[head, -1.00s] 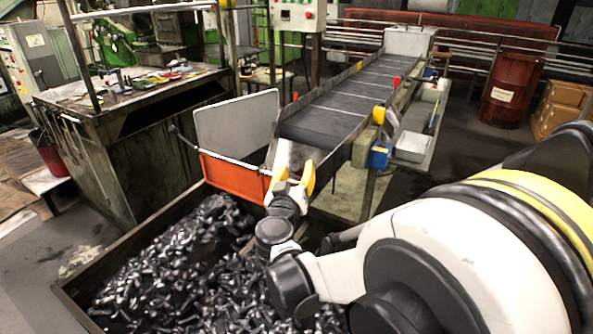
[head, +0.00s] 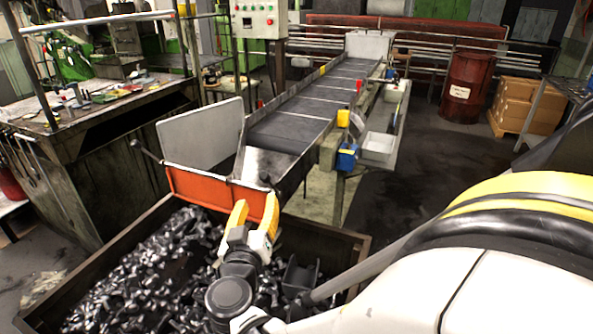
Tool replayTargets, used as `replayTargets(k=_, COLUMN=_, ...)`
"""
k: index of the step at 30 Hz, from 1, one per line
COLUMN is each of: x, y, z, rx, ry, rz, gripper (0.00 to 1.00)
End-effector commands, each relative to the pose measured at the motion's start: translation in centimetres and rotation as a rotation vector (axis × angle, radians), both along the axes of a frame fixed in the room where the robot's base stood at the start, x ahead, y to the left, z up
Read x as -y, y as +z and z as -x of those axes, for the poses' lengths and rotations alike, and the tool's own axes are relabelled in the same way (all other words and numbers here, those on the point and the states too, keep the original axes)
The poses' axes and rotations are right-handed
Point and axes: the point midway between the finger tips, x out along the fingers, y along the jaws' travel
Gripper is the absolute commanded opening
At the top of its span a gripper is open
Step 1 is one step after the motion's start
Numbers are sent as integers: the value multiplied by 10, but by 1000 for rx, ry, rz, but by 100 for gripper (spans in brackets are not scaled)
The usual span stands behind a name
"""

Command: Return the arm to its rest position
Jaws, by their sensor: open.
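My gripper (head: 255,212) is at the lower middle of the head view, above the crate of dark metal bolts. Its two yellow fingers are apart and point up towards the orange chute lip (head: 212,192) of the conveyor. Nothing shows between them. In the picture the fingers overlap the orange lip; I cannot tell whether they touch it. My white and yellow arm fills the lower right and hides part of the floor and the crate's right side.
The crate (head: 330,233) of bolts (head: 150,270) lies below my gripper. The conveyor (head: 310,105) runs away to the back. A cluttered workbench (head: 120,120) stands left. A red barrel (head: 468,85) and cardboard boxes (head: 525,105) stand back right. Dark floor between them and the conveyor is clear.

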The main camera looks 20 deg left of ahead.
Motion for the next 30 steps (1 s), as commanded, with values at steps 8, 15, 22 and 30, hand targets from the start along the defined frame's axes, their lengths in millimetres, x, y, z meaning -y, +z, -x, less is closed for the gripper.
replayTargets(k=8, x=1, y=0, z=5, rx=0, ry=1, rz=0, gripper=46)
replayTargets(k=15, x=25, y=4, z=-8, rx=-33, ry=-41, rz=12, gripper=46)
replayTargets(k=22, x=182, y=13, z=-51, rx=-271, ry=-268, rz=71, gripper=46)
replayTargets(k=30, x=374, y=-3, z=4, rx=-654, ry=-449, rz=51, gripper=46)
